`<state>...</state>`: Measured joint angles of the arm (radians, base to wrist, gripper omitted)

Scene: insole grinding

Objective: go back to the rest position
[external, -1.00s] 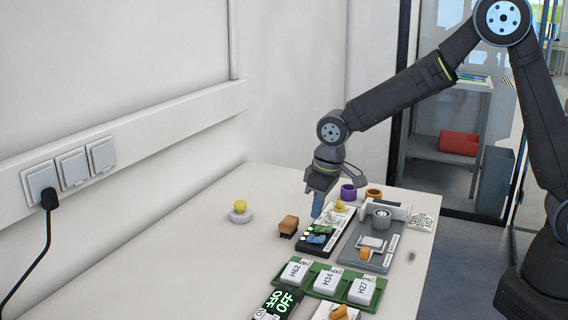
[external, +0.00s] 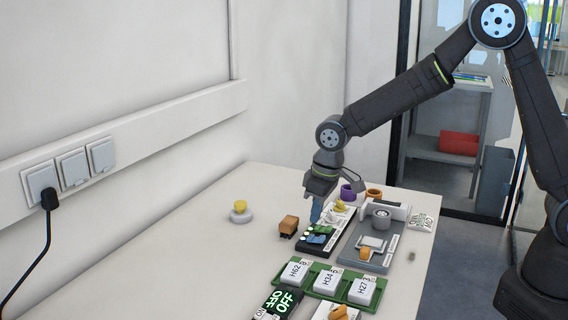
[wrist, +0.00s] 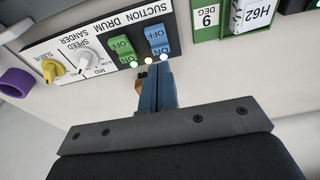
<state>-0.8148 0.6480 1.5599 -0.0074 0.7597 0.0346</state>
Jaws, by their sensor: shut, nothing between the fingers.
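My gripper (external: 315,216) is shut and empty, pointing down over the control panel (external: 342,222). In the wrist view its blue fingers (wrist: 158,86) are together, with their tips close to the lower edge of the blue suction switch (wrist: 157,40). I cannot tell whether they touch it. The green drum switch (wrist: 122,49) sits beside it. The panel also carries a white speed knob (wrist: 90,55) and a yellow knob (wrist: 53,70).
A brown block (external: 288,225) and a yellow-topped button (external: 240,211) stand left of the panel. A grey machine (external: 370,240) is on its right, and a purple ring (external: 348,192) behind. A green tray (external: 327,272) lies in front.

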